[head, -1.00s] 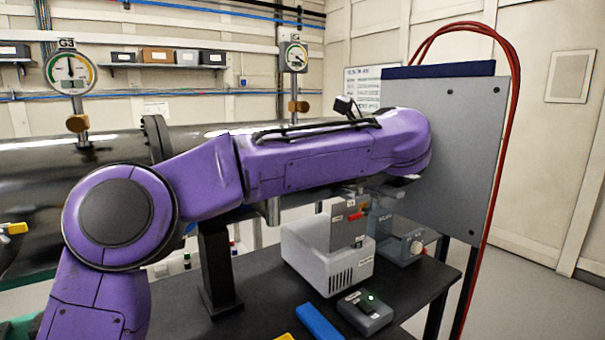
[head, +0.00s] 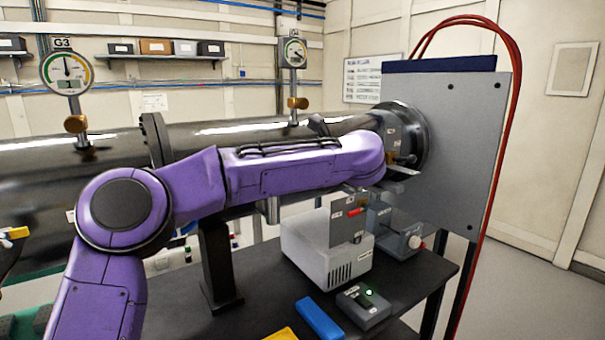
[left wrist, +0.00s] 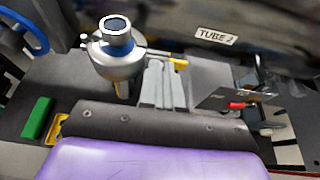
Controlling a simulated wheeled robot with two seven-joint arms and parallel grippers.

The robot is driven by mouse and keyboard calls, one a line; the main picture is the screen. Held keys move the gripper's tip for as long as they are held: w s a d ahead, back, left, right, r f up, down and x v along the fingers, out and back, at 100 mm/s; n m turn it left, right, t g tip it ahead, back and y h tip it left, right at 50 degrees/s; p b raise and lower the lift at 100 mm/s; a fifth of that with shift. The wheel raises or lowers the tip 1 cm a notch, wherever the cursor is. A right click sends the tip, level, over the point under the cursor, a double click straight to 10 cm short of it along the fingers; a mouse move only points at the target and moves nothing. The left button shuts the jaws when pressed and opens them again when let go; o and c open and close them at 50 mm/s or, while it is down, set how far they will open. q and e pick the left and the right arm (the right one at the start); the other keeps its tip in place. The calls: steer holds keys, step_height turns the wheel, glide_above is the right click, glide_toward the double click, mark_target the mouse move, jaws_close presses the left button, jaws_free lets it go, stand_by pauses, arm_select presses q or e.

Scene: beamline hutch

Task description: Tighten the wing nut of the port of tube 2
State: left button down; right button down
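My left arm, purple, reaches across the head view to the front of a round dark end flange (head: 419,128) beside the grey upright plate. Small fittings (head: 408,159) show on the flange face, with brass at their left; I cannot make out a wing nut's shape. A "TUBE 2" label (left wrist: 215,37) is on the dark tube behind. My right gripper is not in view.
The upright grey plate (head: 456,165) with red hoses (head: 512,70) stands right of the flange. Below my arm, a white vented box (head: 318,262), a grey device with a green light (head: 364,306) and a blue block (head: 319,318) are on the black table (head: 262,290).

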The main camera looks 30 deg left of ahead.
arm_select(q)
steer(key=shift+r, duration=0.1)
steer(key=shift+w+d+f+m+g+y+p, duration=0.2)
steer(key=shift+f+m+g+y+p, duration=0.45)
steer(key=shift+m+y+p, duration=1.85)
steer(key=shift+w+f+m+g+y+p, duration=0.25)
steer(key=shift+f+m+g+p, duration=0.75)
steer(key=shift+m, duration=3.25)
steer(key=shift+w+d+f+m+g+y+p, duration=0.15)
steer(key=shift+w+m+g+y+p, duration=0.2)
steer(key=shift+m+y+p, duration=1.7)
steer(key=m+h, duration=0.1)
steer(key=m, duration=0.2)
steer(key=shift+s+h, duration=0.1)
steer(key=shift+h, duration=0.2)
steer(key=c, duration=1.6)
jaws_free()
